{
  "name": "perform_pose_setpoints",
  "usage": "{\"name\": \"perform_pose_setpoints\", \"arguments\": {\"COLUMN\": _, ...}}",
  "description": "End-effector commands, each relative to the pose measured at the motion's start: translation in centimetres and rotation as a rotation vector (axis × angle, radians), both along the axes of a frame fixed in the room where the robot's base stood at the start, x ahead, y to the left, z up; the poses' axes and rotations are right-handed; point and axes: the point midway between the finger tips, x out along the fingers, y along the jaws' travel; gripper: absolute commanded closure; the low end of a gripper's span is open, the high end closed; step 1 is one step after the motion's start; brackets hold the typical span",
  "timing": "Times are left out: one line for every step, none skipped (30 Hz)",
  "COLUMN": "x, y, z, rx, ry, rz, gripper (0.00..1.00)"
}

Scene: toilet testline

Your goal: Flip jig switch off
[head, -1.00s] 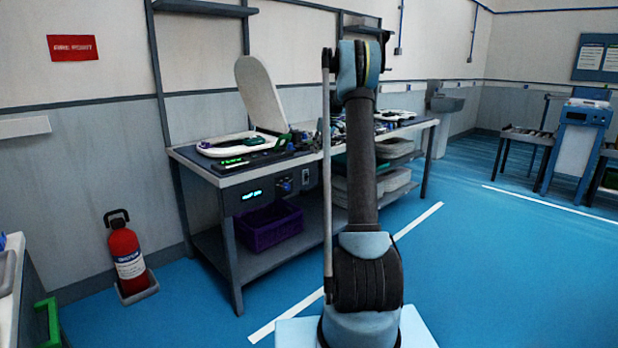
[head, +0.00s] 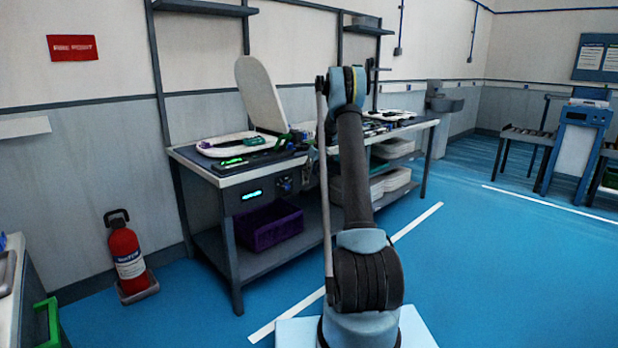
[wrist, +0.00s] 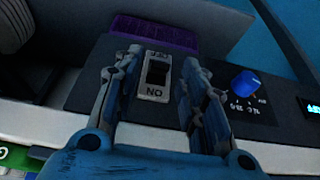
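The jig switch (wrist: 157,76) is a dark rocker in a pale plate on the dark front panel. It shows upside down in the wrist view, with the "ON" mark at the bottom and a smaller mark at the top. Which way the rocker is tipped I cannot tell. My gripper (wrist: 161,57) is open, with one finger on each side of the switch plate in the picture and nothing between them. Contact with the panel is not clear. In the head view, my arm hides the gripper and the switch is not clearly visible.
A blue knob (wrist: 245,82) sits right of the switch in the wrist view. The workbench (head: 235,178) carries a white toilet seat with a raised lid (head: 262,95). A purple crate (head: 268,228) lies on its lower shelf. A fire extinguisher (head: 127,255) stands left.

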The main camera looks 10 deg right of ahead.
Motion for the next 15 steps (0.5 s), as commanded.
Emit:
{"name": "perform_pose_setpoints", "arguments": {"x": 0.2, "y": 0.1, "z": -0.5, "rx": 0.0, "ry": 0.0, "rz": 0.0, "gripper": 0.62}}
{"name": "perform_pose_setpoints", "arguments": {"x": 0.3, "y": 0.2, "z": -0.8, "rx": 0.0, "ry": 0.0, "rz": 0.0, "gripper": 0.62}}
{"name": "perform_pose_setpoints", "arguments": {"x": 0.4, "y": 0.3, "z": -1.1, "rx": 0.0, "ry": 0.0, "rz": 0.0, "gripper": 0.62}}
{"name": "perform_pose_setpoints", "arguments": {"x": 0.4, "y": 0.3, "z": -1.3, "rx": 0.0, "ry": 0.0, "rz": 0.0, "gripper": 0.62}}
{"name": "perform_pose_setpoints", "arguments": {"x": 0.5, "y": 0.3, "z": -1.4, "rx": 0.0, "ry": 0.0, "rz": 0.0, "gripper": 0.62}}
{"name": "perform_pose_setpoints", "arguments": {"x": 0.5, "y": 0.4, "z": -1.6, "rx": 0.0, "ry": 0.0, "rz": 0.0, "gripper": 0.62}}
{"name": "perform_pose_setpoints", "arguments": {"x": 0.5, "y": 0.4, "z": -1.7, "rx": 0.0, "ry": 0.0, "rz": 0.0, "gripper": 0.62}}
{"name": "perform_pose_setpoints", "arguments": {"x": 0.6, "y": 0.4, "z": -1.7, "rx": 0.0, "ry": 0.0, "rz": 0.0, "gripper": 0.62}}
{"name": "perform_pose_setpoints", "arguments": {"x": 0.6, "y": 0.4, "z": -1.8, "rx": 0.0, "ry": 0.0, "rz": 0.0, "gripper": 0.62}}
{"name": "perform_pose_setpoints", "arguments": {"x": 0.6, "y": 0.4, "z": -1.8, "rx": 0.0, "ry": 0.0, "rz": 0.0, "gripper": 0.62}}
{"name": "perform_pose_setpoints", "arguments": {"x": 0.6, "y": 0.4, "z": -1.8, "rx": 0.0, "ry": 0.0, "rz": 0.0, "gripper": 0.62}}
{"name": "perform_pose_setpoints", "arguments": {"x": 0.6, "y": 0.4, "z": -1.8, "rx": 0.0, "ry": 0.0, "rz": 0.0, "gripper": 0.62}}
{"name": "perform_pose_setpoints", "arguments": {"x": 0.6, "y": 0.4, "z": -1.8, "rx": 0.0, "ry": 0.0, "rz": 0.0, "gripper": 0.62}}
{"name": "perform_pose_setpoints", "arguments": {"x": 0.6, "y": 0.4, "z": -1.8, "rx": 0.0, "ry": 0.0, "rz": 0.0, "gripper": 0.62}}
{"name": "perform_pose_setpoints", "arguments": {"x": 0.6, "y": 0.4, "z": -1.8, "rx": 0.0, "ry": 0.0, "rz": 0.0, "gripper": 0.62}}
